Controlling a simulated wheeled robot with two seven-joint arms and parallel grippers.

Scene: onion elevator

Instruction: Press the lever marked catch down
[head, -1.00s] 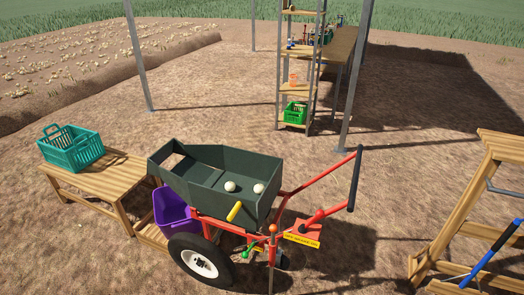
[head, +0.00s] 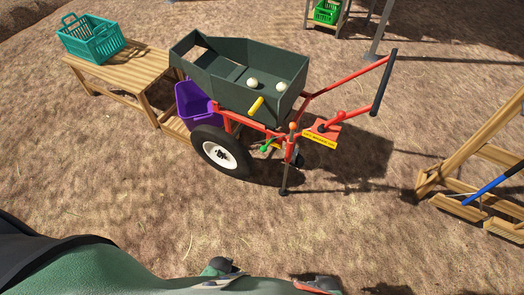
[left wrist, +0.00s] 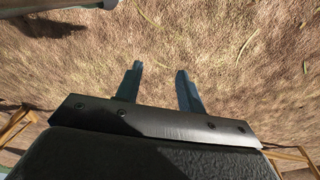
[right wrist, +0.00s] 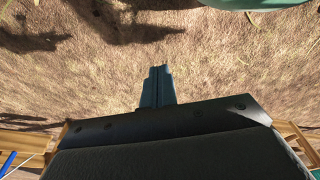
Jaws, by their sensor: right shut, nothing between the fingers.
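A red cart (head: 310,108) with a dark green tilted hopper (head: 235,72) stands ahead in the head view. Several coloured levers sit on it: a yellow handle (head: 256,106) on the hopper's side, a small green lever (head: 266,146) below, an orange knob (head: 294,126) on a post, and a red piece (head: 326,129) with a yellow label (head: 320,140). The label's lettering is too small to read, so I cannot tell which lever is marked catch. My left gripper (left wrist: 159,70) is open and empty over bare ground. My right gripper (right wrist: 158,72) is shut and empty, also over ground.
A wooden bench (head: 130,68) with a teal crate (head: 92,40) stands left of the cart. A purple crate (head: 193,102) sits beside the wheel. A wooden frame (head: 470,150) with a blue-handled tool (head: 494,186) stands at the right. Ground before the cart is clear.

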